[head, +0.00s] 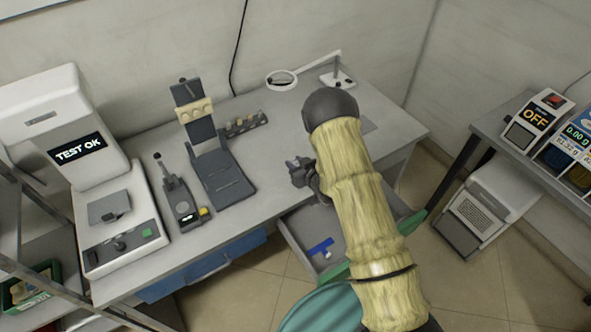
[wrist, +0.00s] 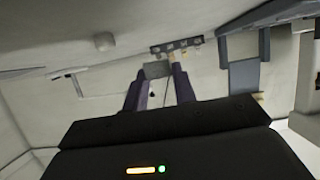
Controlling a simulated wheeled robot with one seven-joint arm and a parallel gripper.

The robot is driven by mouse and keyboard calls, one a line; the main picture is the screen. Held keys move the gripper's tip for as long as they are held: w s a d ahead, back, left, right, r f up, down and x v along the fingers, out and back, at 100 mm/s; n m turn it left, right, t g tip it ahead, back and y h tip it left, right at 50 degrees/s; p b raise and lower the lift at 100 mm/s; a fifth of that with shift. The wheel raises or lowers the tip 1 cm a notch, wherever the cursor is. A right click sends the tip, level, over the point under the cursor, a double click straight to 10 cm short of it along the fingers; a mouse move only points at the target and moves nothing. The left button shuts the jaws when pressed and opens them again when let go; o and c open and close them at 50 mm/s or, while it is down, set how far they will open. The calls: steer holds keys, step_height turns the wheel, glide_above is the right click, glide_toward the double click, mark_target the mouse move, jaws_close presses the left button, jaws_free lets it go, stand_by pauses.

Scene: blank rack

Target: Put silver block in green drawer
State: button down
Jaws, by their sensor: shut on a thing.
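My gripper (head: 293,165) is over the desk's front edge, above the back of an open drawer, in the head view. In the wrist view its two dark fingers (wrist: 160,82) are shut on the silver block (wrist: 156,70), a small grey block between the fingertips. The block is hard to make out in the head view. The green drawer (head: 336,277) is pulled out under the desk's right part, its green front partly hidden by my arm. A blue piece (head: 321,246) with a small white part lies inside it.
On the desk (head: 255,195) stand a "TEST OK" machine (head: 115,215), a small device (head: 181,200), a dark stand (head: 215,155), a slotted rack (head: 246,124) and a magnifier lamp (head: 282,78). A teal round thing (head: 320,308) is near the drawer front.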

steer(key=shift+f, duration=0.1)
steer(key=shift+f+p, duration=0.35)
steer(key=shift+f, duration=1.6)
steer(key=shift+f, duration=0.1)
steer(key=shift+f, duration=0.1)
steer(key=c, duration=1.1)
jaws_free()
